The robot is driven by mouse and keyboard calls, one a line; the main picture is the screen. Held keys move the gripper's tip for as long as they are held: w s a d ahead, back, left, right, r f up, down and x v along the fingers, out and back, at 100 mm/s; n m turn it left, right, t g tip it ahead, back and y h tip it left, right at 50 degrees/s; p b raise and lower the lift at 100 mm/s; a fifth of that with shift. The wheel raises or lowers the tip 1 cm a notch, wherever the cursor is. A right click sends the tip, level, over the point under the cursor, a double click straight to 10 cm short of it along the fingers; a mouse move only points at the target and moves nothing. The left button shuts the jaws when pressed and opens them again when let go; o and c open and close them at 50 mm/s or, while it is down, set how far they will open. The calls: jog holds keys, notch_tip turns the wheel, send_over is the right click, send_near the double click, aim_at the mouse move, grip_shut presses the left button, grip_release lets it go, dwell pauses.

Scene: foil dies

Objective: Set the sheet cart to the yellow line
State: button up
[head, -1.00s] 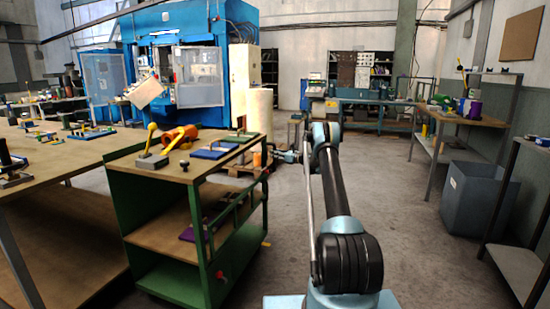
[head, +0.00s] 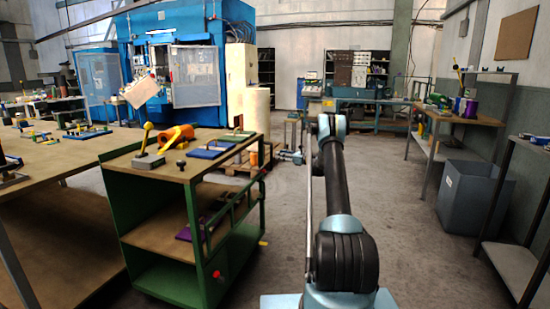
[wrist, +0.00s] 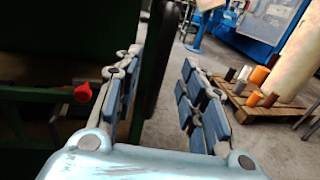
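The sheet cart (head: 193,238) is a green-framed trolley with wood-coloured shelves, left of my arm in the head view. Its upper shelf carries tools and plates. My gripper (head: 291,156) is just right of the cart's far right corner, with a small visible gap in the picture. In the wrist view my gripper (wrist: 160,85) is open, with blue-padded fingers apart. A dark upright of the cart (wrist: 161,65) shows between the fingers; I cannot tell its depth or whether they touch it. The cart's red knob (wrist: 83,93) is left of the fingers. I see no yellow line on the floor.
A workbench (head: 50,158) stands close left of the cart. A wooden pallet with rolls (wrist: 262,108) lies beyond the gripper. A grey bin (head: 468,198) and side benches line the right. The floor (head: 390,240) between my arm and the bin is clear.

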jog(key=shift+v, duration=2)
